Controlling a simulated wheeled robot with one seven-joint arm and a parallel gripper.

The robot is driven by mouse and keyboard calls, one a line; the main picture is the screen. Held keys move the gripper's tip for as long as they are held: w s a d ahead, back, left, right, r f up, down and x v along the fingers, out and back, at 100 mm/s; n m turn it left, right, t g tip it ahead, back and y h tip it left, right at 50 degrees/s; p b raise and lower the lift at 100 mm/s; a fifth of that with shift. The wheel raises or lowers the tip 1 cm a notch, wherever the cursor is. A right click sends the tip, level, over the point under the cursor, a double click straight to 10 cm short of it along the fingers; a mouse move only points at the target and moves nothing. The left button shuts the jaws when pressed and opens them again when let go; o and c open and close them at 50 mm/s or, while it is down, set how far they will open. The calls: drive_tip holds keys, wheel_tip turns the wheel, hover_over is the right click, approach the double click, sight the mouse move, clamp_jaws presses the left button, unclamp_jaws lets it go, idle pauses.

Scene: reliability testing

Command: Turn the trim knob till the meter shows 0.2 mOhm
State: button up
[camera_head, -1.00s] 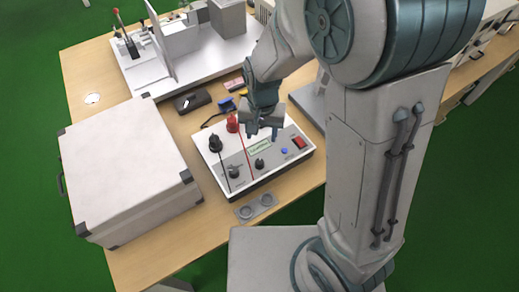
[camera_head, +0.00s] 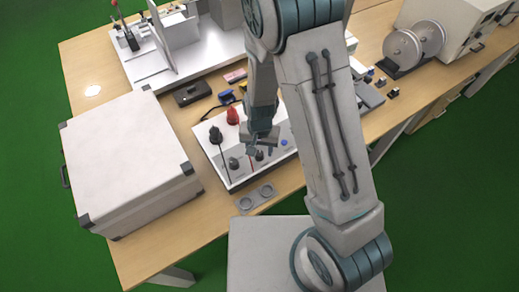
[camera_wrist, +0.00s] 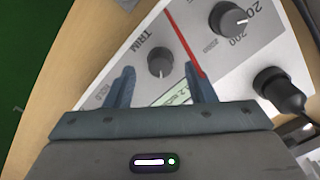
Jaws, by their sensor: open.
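The trim knob (camera_wrist: 161,62) is a small dark round knob beside the printed word TRIM on the meter's white sloped panel. My gripper (camera_wrist: 160,74) is open, its two blue-grey fingers on either side of the knob in the wrist view, with no visible contact. I cannot tell how deep the tips reach.
A larger range knob (camera_wrist: 228,18) sits beside a red line on the panel. Black (camera_head: 215,136) and red (camera_head: 232,116) connectors rise from the meter's back left. A large white case (camera_head: 125,160) stands to the left. A grey two-ring piece (camera_head: 256,197) lies in front.

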drive_tip(key=shift+f, duration=0.9)
drive_tip(key=c, duration=1)
